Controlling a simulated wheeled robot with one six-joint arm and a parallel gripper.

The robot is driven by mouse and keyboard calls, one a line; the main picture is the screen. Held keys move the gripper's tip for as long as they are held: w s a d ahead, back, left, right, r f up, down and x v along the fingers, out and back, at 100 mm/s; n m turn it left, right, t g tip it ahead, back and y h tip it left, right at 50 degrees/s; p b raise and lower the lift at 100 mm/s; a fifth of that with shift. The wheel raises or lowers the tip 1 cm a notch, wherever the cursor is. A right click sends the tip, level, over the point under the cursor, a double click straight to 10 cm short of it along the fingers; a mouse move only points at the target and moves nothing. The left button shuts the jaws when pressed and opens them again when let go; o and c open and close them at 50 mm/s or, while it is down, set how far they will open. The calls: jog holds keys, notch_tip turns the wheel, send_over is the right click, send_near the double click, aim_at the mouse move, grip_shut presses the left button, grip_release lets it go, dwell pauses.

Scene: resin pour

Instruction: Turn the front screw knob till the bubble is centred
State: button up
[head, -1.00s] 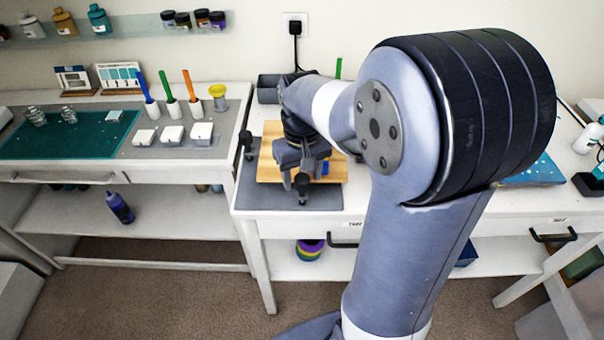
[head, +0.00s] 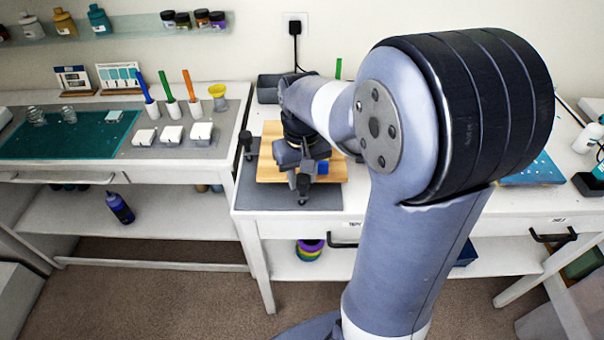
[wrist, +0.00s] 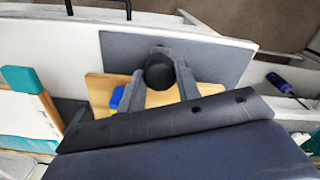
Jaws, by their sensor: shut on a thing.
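The black round front screw knob (wrist: 160,76) sits between the two grey fingers of my gripper (wrist: 161,66) in the wrist view. My gripper is shut on the knob, with one finger on each side. In the head view my gripper (head: 300,172) is over the front edge of a wooden board (head: 268,166), and the dark knob (head: 303,184) shows at its tips. The board also shows in the wrist view (wrist: 100,88). I cannot make out the bubble in either view; my gripper and arm cover much of the board.
The board lies on a grey mat (head: 250,190) on the white table. Another dark knob (head: 247,142) stands at the board's left. A small blue thing (head: 322,168) is right beside my gripper. My arm hides the table's middle.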

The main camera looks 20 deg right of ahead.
aim_at(302, 178)
jog(key=m+p, duration=0.1)
jog(key=m, duration=1)
dwell(0.4)
jog(key=shift+s+f+m, duration=0.1)
jog(key=shift+m, duration=0.3)
jog(key=o, duration=1)
notch_tip(302, 178, up, 11)
